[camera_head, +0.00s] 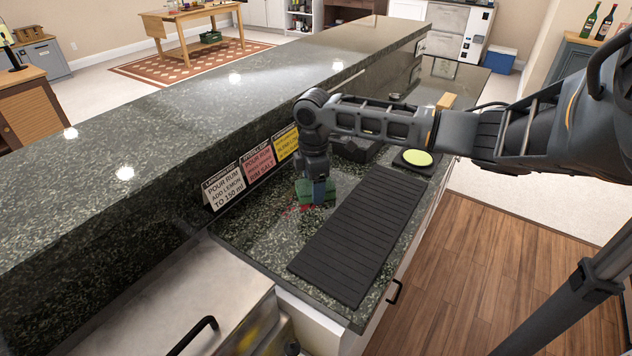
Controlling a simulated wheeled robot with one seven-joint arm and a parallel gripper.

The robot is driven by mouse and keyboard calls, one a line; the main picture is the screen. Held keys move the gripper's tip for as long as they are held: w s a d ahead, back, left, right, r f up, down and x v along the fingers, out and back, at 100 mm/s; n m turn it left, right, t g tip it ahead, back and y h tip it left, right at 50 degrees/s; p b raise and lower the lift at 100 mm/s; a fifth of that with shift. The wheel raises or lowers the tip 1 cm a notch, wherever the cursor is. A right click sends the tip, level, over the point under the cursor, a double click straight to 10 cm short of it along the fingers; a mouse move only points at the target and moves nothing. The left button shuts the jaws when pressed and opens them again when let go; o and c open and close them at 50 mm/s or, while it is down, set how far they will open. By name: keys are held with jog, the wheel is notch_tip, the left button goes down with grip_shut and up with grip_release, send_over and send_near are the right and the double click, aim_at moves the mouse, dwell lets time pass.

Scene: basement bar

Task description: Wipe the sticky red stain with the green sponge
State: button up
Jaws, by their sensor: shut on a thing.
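The green sponge (304,192) is at the dark speckled lower counter, below my gripper (318,190). My gripper points down and is shut on the sponge. The red stain (291,209) shows as small red marks on the counter at the sponge's lower left edge. The sponge and gripper hide part of that area. The sponge looks low at the counter surface, but I cannot tell whether it presses on it.
A black ribbed mat (360,235) lies right of the sponge. Recipe cards (226,184) stand along the raised bar ledge (200,110) on the left. A yellow-green disc (417,158) on a dark square lies farther back. Bare counter (250,232) shows in front of the stain.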

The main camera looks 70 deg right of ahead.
aim_at(293, 215)
jog(key=shift+w+a, duration=0.15)
jog(key=shift+a, duration=0.55)
jog(key=shift+w+a, duration=0.15)
jog(key=shift+a, duration=0.55)
jog(key=shift+w+a+f, duration=0.1)
jog(key=shift+w+a, duration=0.1)
jog(key=shift+a, duration=0.55)
jog(key=shift+w+a, duration=0.15)
jog(key=shift+a, duration=0.65)
jog(key=shift+w+a+f, duration=0.1)
jog(key=shift+w+a, duration=0.1)
jog(key=shift+a, duration=0.55)
jog(key=shift+w+a+r, duration=0.1)
jog(key=shift+w+a, duration=0.1)
jog(key=shift+a, duration=0.7)
jog(key=shift+w+a, duration=0.2)
jog(key=shift+a, duration=0.65)
jog(key=shift+d+r, duration=0.15)
jog(key=shift+d, duration=0.1)
jog(key=shift+s+d, duration=0.25)
jog(key=shift+d, duration=0.7)
jog(key=shift+s+d+f, duration=0.1)
jog(key=shift+s+d, duration=0.15)
jog(key=shift+d, duration=0.75)
jog(key=shift+s+d+f, duration=0.1)
jog(key=shift+s+d, duration=0.2)
jog(key=shift+d, duration=0.75)
jog(key=shift+s+d, duration=0.25)
jog(key=shift+d, duration=0.75)
